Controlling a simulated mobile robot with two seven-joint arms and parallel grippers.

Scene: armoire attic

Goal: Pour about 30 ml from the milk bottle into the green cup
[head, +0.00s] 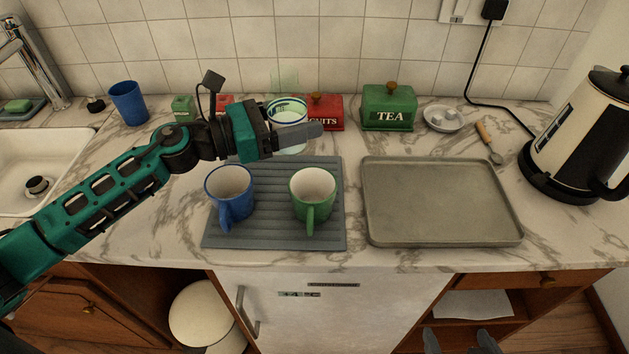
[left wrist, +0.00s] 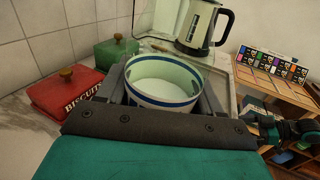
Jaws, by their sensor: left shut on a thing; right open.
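The green cup (head: 313,187) stands upright on the grey ribbed mat, its handle toward me; it looks empty. My left gripper (head: 300,132) is behind and above it, slightly left. It is shut on a round pale vessel (head: 289,115) with blue bands, the only one in view that could be the milk bottle. In the left wrist view, this vessel (left wrist: 163,103) is between the fingers, open at the top, with pale white contents. It looks about upright; the gripper hides part of its side. My right gripper (head: 458,341) is open and empty at the bottom edge.
A blue cup (head: 230,183) stands left of the green cup on the mat (head: 270,237). A grey tray (head: 440,200) lies to the right. Red BISCUITS (head: 328,112) and green TEA (head: 388,108) tins stand behind. A kettle (head: 574,140) is far right, a blue tumbler (head: 129,103) far left.

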